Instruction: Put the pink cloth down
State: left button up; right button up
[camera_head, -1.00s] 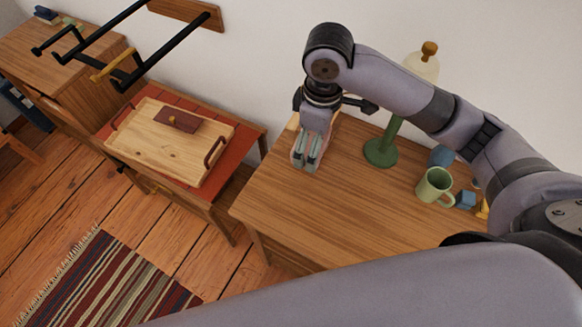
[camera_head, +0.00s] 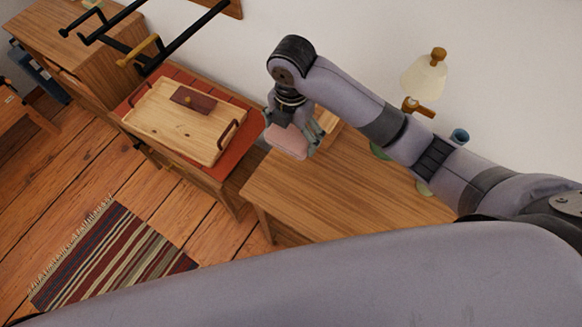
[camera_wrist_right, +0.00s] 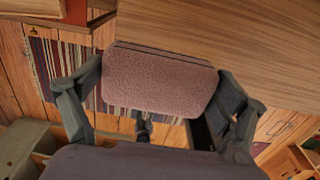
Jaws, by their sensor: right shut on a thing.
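The pink cloth (camera_head: 287,142) is a folded, thick block held in my right gripper (camera_head: 291,150), above the back left corner of the wooden desk (camera_head: 318,200). In the right wrist view the cloth (camera_wrist_right: 158,82) lies between the two fingers of the gripper (camera_wrist_right: 155,100), with the desk edge and the floor behind it. The cloth looks clear of the desk top, partly beyond its left edge. My left gripper is not in view.
A wooden tray (camera_head: 160,130) with a dark red object (camera_head: 193,100) stands on a red-topped table (camera_head: 232,152) left of the desk. A lamp (camera_head: 425,76) and a blue cup (camera_head: 460,136) are behind my right arm. The desk's front left is bare. A striped rug (camera_head: 115,255) lies on the floor.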

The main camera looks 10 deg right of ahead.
jog(key=p, duration=0.1)
send_over(292, 173)
notch_tip(292, 173, down, 13)
jog(key=shift+a+r, duration=0.1)
jog(key=shift+r, duration=0.1)
notch_tip(292, 173, down, 4)
jog(key=shift+f, duration=0.45)
jog(key=shift+f, duration=0.15)
jog(key=o, duration=0.9)
jog(key=shift+o, duration=0.2)
